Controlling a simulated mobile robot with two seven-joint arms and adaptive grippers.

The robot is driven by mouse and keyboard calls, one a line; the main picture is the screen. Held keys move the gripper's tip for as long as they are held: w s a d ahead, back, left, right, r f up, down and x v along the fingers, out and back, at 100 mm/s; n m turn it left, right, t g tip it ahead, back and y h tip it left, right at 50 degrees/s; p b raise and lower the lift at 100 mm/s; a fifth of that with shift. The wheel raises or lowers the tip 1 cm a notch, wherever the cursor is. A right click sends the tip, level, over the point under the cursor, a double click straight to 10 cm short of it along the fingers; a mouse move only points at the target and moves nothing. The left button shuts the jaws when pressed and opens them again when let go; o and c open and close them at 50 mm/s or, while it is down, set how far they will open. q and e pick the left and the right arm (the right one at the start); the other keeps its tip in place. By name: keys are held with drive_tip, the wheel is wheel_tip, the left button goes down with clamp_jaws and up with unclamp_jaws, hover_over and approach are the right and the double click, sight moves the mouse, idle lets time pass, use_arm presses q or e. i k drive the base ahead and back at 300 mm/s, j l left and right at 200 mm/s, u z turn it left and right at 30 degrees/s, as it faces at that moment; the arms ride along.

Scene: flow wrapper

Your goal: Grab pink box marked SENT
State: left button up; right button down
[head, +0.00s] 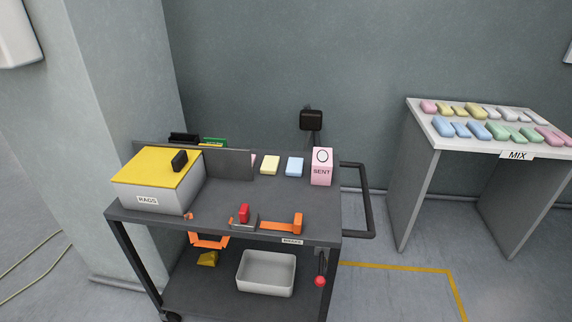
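The pink box marked SENT (321,168) stands upright near the right back corner of the dark cart's top (275,213). Its front shows a ring mark above the word SENT. A pale blue bar (295,167) and a yellow bar (270,165) lie to its left. Neither of my grippers shows in the head view.
A box labelled RAGS with a yellow lid (148,201) fills the cart's left end. A red-handled tool (244,214) and an orange item (297,223) lie near the front edge. The cart's handle (371,205) juts right. A MIX table (435,140) holds several coloured bars.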

sight(322, 166)
drive_tip(key=l+u, duration=0.65)
drive_tip(key=l, duration=0.25)
drive_tip(key=l+u, duration=0.25)
drive_tip(key=l, duration=0.75)
drive_tip(key=k, duration=0.05)
